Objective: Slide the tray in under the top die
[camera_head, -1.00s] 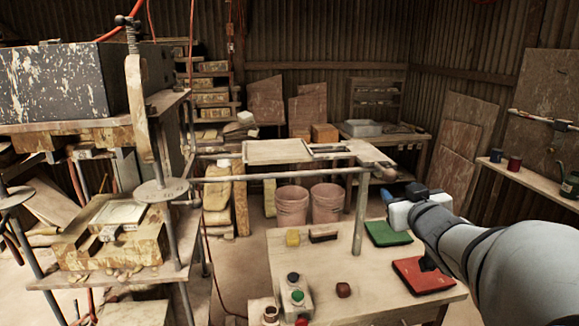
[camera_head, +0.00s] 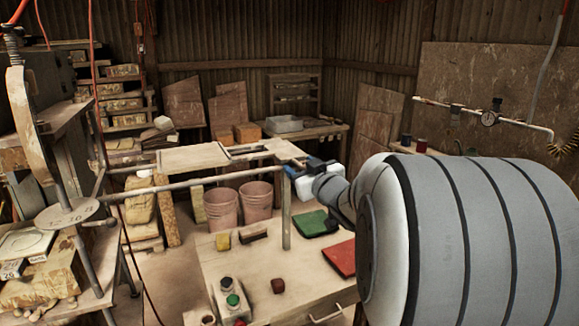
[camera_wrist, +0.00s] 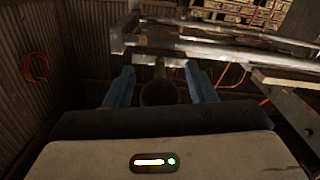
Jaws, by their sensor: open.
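The pale flat tray (camera_head: 195,158) lies out on the metal rails right of the press in the head view. My gripper (camera_head: 302,166) is at the right end of these rails, by the end bar. In the wrist view my gripper (camera_wrist: 158,88) is open, its blue fingers on either side of a dark round knob (camera_wrist: 158,94). I cannot tell whether they touch it. The press (camera_head: 60,190) stands at the left edge of the head view; its top die is mostly cut off and cannot be made out clearly.
A rail post (camera_head: 286,215) rises at the bench.

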